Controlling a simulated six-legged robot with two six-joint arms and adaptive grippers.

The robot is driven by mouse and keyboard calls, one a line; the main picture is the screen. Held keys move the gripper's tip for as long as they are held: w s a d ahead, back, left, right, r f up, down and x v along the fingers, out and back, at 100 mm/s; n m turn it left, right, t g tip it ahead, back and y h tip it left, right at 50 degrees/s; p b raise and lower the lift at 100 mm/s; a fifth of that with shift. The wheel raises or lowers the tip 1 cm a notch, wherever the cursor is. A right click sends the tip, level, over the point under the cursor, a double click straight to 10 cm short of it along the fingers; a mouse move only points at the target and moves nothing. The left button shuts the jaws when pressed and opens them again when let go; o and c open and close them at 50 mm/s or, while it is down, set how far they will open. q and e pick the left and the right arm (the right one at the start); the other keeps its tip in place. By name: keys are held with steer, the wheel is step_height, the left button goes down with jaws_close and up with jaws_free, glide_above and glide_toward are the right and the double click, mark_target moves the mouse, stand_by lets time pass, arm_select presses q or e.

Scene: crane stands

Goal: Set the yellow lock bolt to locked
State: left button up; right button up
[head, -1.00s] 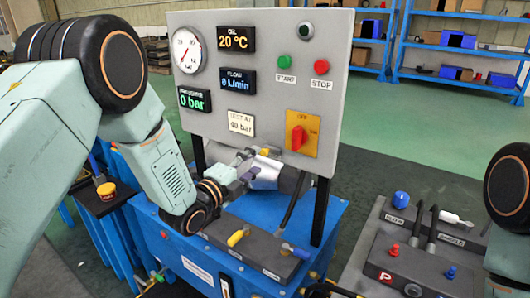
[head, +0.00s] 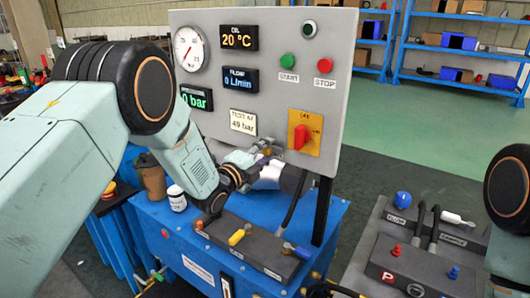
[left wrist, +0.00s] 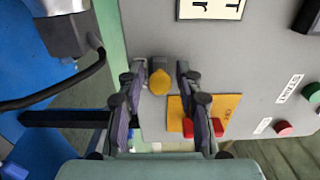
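The yellow lock bolt (left wrist: 158,82) shows as a round yellow knob on the grey panel (left wrist: 205,60) in the left wrist view. My left gripper (left wrist: 157,72) is open, with its two fingers on either side of the knob. The left finger is very close to it; I cannot tell whether they touch. In the head view my left gripper (head: 258,150) is small at the panel's lower edge and largely hides the bolt. My right gripper is out of view; only part of my right arm shows at the right edge.
A red rotary switch (head: 300,137) on a yellow plate sits right of the gripper. A white bottle (head: 176,198) and a brown cup (head: 150,180) stand left of my arm.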

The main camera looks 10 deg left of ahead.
arm_select(q)
steer(key=shift+d, duration=0.2)
steer(key=c, duration=0.3)
steer(key=shift+a, duration=0.1)
jaws_close()
